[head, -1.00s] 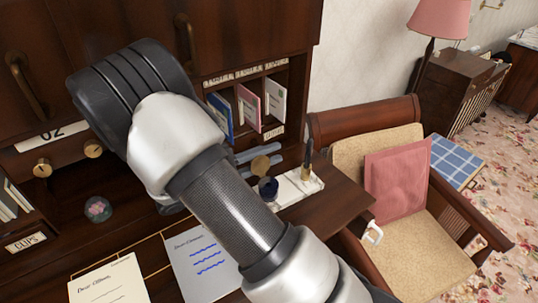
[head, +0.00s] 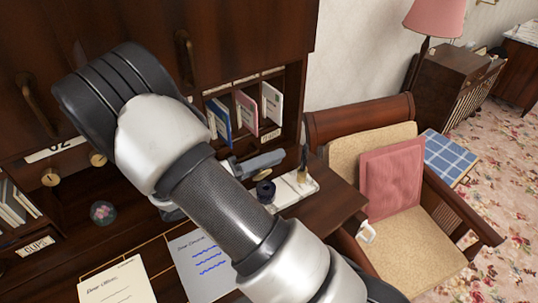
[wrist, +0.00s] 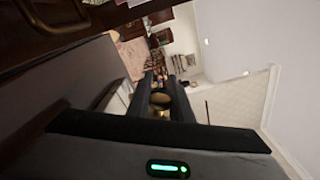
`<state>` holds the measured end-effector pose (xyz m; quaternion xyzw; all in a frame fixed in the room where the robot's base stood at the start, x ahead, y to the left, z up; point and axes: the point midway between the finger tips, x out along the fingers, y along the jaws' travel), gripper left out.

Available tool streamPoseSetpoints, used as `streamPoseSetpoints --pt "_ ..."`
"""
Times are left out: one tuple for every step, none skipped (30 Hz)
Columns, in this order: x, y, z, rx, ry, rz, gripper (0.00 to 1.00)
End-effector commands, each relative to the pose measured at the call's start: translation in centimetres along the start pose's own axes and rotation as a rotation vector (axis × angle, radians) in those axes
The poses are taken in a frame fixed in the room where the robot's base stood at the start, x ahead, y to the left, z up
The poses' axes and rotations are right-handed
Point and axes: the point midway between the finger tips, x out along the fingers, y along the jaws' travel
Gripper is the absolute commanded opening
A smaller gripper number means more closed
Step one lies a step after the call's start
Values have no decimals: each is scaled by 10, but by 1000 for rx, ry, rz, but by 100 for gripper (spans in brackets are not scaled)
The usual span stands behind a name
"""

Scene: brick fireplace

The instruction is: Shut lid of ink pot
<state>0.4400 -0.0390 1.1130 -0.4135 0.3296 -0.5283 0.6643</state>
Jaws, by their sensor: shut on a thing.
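The ink pot (head: 265,193) is a small dark round pot on a white stand (head: 294,190) at the right end of the desk. Its top looks open in the head view. My gripper (head: 262,162) is just above and behind the pot, its grey fingers pointing right. In the wrist view, my gripper (wrist: 166,92) has a round brass-coloured piece, the pot's lid (wrist: 160,98), between its fingers. In the head view the lid is hidden by the fingers, so its tilt cannot be told.
Letter slots with envelopes (head: 247,115) are behind. Letters (head: 118,284) lie on the desk. A chair (head: 392,180) stands to the right.

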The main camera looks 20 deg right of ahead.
Motion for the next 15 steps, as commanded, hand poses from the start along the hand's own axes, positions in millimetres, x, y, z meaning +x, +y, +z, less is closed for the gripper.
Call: streamPoseSetpoints --pt "0 -2 -1 44 0 0 0" --pt "0 -3 -2 72 -1 0 0" --pt "0 -4 -3 111 -1 0 0" --pt "0 -4 -4 139 -1 0 0" --pt "0 -5 -5 168 -1 0 0" --pt "0 -6 -7 205 -1 -1 0" --pt "0 -6 -8 233 -1 -1 0" --pt "0 -7 -9 262 -1 -1 0" --pt "0 -7 -10 300 -1 -1 0" --pt "0 -8 -11 329 -1 0 0" --pt "0 -8 -12 357 -1 0 0" --pt "0 -8 -14 395 -1 0 0" --pt "0 -9 -15 424 0 -1 0" --pt "0 -9 -16 452 0 0 0" --pt "0 -9 -18 491 0 0 0"
